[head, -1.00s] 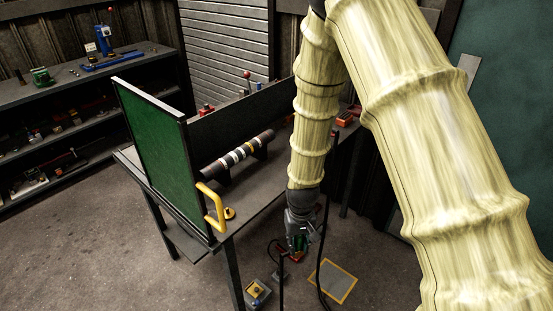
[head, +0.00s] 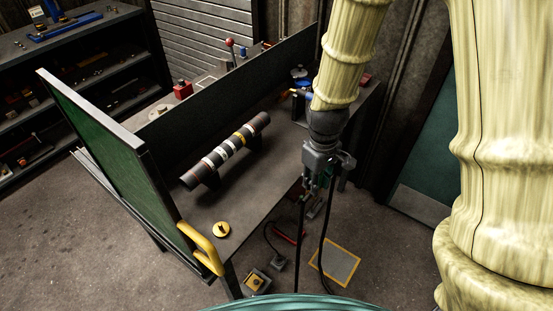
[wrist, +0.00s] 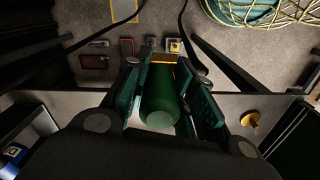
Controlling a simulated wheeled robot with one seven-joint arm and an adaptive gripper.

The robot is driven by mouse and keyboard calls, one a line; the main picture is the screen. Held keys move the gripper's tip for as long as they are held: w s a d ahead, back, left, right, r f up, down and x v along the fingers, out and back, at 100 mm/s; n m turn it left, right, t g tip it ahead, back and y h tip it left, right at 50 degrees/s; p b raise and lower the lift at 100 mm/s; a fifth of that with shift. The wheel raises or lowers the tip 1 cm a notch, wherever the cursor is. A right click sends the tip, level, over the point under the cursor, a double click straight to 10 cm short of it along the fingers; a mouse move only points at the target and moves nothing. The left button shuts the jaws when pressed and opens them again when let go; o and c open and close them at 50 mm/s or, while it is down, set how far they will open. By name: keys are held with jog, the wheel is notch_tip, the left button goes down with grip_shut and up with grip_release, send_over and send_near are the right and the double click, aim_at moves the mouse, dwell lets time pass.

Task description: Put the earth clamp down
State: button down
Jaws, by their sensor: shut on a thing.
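My gripper (head: 318,178) hangs beside the bench's near right edge in the head view. In the wrist view its two teal-padded fingers (wrist: 162,88) are shut on a green rounded piece (wrist: 160,100), which I take to be the earth clamp. The clamp's far end is partly hidden by the fingers. In the head view the clamp is small and mostly hidden by my gripper. Dark cables hang below my gripper. The bench (head: 255,210) lies to its left; I cannot tell the clamp's height relative to the bench top.
A banded shaft (head: 228,150) rests on supports on the bench. A yellow-edged floor plate (head: 335,262) and small boxes lie below.

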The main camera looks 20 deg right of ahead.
jog(key=shift+w+r, duration=0.25)
jog(key=shift+w, duration=0.3)
jog(key=w+a+p, duration=0.1)
jog(key=w, duration=0.3)
jog(key=w+a+p, duration=0.2)
jog(key=w, duration=0.2)
jog(key=w+a+f+p, duration=0.1)
jog(key=w, duration=0.4)
jog(key=shift+w+a+f+p, duration=0.1)
jog(key=shift+a+p, duration=0.25)
jog(key=shift+p, duration=0.05)
jog(key=shift+w+a+f, duration=0.15)
jog(key=shift+w+a, duration=0.05)
jog(key=shift+w, duration=0.3)
jog(key=shift+f+p, duration=0.95)
jog(key=shift+f, duration=0.8)
jog(key=shift+f, duration=0.15)
jog(key=c, duration=1.2)
grip_release()
notch_tip(320, 180, up, 12)
jog(key=b, duration=0.4)
